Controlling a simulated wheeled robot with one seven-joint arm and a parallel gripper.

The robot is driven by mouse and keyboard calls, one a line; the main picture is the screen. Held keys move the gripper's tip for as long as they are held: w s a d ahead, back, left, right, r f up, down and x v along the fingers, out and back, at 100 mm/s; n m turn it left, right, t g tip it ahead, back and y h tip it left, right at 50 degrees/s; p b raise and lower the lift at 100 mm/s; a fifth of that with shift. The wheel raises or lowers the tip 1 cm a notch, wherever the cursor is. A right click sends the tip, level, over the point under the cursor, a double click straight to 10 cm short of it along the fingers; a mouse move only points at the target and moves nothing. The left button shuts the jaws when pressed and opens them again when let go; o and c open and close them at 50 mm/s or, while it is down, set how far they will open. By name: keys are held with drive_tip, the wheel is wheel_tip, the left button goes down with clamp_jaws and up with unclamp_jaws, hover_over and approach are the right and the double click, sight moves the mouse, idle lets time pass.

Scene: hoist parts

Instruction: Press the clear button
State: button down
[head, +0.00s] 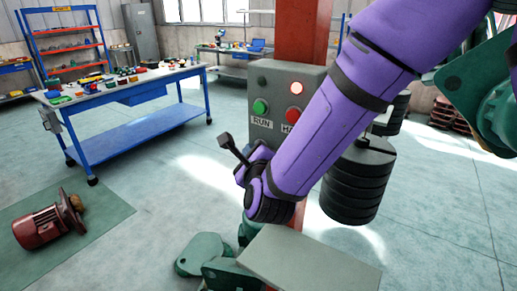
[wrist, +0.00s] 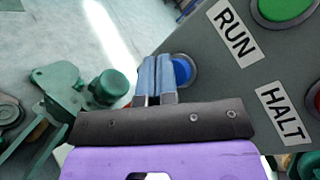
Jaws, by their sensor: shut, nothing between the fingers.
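A grey control panel (head: 272,85) on a red post carries a green button over a RUN label (head: 261,123) and a red button over a HALT label, partly behind my arm. The wrist view shows a round blue button (wrist: 182,70) on the same panel, below RUN; no label for it is visible. My gripper (wrist: 157,65) is shut and empty, and its fingertips overlap the blue button's left part. I cannot tell whether they touch it. In the head view my arm and wrist hide the blue button, and the fingertips cannot be made out.
Dark stacked weights (head: 357,182) hang right of my arm. A blue workbench (head: 130,92) with parts and a red motor (head: 40,226) on a green mat are at left. Floor between is clear.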

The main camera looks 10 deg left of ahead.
drive_tip(key=shift+w+d, duration=0.15)
drive_tip(key=shift+w, duration=0.25)
idle(0.4)
drive_tip(key=shift+s, duration=0.1)
drive_tip(key=shift+s+a, duration=0.3)
drive_tip(key=shift+s, duration=0.4)
drive_tip(key=s, duration=0.1)
drive_tip(key=s+a, duration=0.1)
drive_tip(key=s, duration=0.1)
drive_tip(key=s+a, duration=0.1)
drive_tip(key=shift+s, duration=0.3)
idle(0.4)
idle(0.4)
